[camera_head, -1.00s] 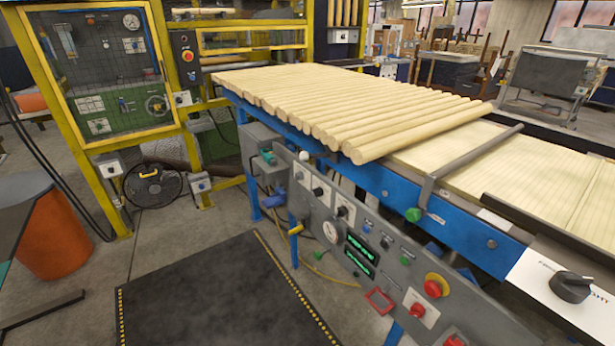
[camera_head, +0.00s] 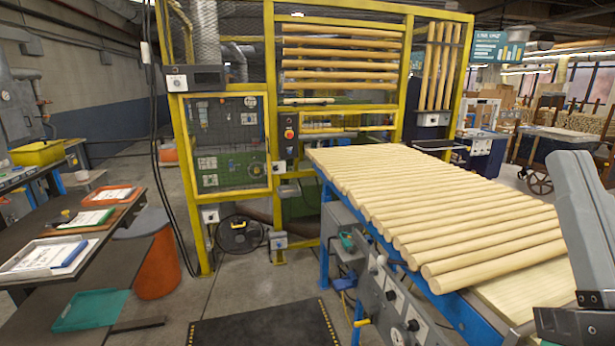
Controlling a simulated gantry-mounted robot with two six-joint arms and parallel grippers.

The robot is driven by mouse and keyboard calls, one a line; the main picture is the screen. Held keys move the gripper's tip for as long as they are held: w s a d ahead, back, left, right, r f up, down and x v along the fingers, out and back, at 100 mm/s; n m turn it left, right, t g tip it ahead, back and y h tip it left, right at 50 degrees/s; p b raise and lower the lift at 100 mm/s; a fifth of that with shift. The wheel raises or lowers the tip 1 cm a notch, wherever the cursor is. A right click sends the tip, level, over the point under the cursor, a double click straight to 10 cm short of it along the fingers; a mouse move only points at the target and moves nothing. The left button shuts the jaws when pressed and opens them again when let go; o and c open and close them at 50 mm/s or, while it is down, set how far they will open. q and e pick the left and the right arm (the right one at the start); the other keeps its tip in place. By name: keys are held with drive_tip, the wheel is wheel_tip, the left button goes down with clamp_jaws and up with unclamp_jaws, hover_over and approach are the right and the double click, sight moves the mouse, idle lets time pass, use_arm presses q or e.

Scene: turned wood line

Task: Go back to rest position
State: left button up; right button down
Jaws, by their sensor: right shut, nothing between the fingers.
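Part of my right arm and gripper (camera_head: 572,322) shows at the lower right edge, a grey link above a dark part, cut off by the frame. The right gripper is shut and nothing shows held in it. It is in front of the conveyor's right end, over the pale slatted bed. My left gripper is not in view.
A blue-framed conveyor (camera_head: 465,318) carries a row of turned wood dowels (camera_head: 440,215). A control panel hangs on its front side. A yellow-framed machine (camera_head: 180,180) stands behind. A dark bench (camera_head: 125,260) with trays is at left. A black mat (camera_head: 262,325) lies on the floor.

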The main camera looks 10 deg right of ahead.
drive_tip(key=s+a+r+n+t+y+p, duration=0.1)
drive_tip(key=a+r+n+y+p, duration=0.3)
drive_tip(key=y, duration=0.5)
use_arm(q)
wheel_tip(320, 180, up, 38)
drive_tip(key=p, duration=3.3)
drive_tip(key=shift+p, duration=0.3)
use_arm(e)
wheel_tip(320, 180, up, 35)
drive_tip(key=m, duration=0.1)
drive_tip(key=shift+a, duration=0.45)
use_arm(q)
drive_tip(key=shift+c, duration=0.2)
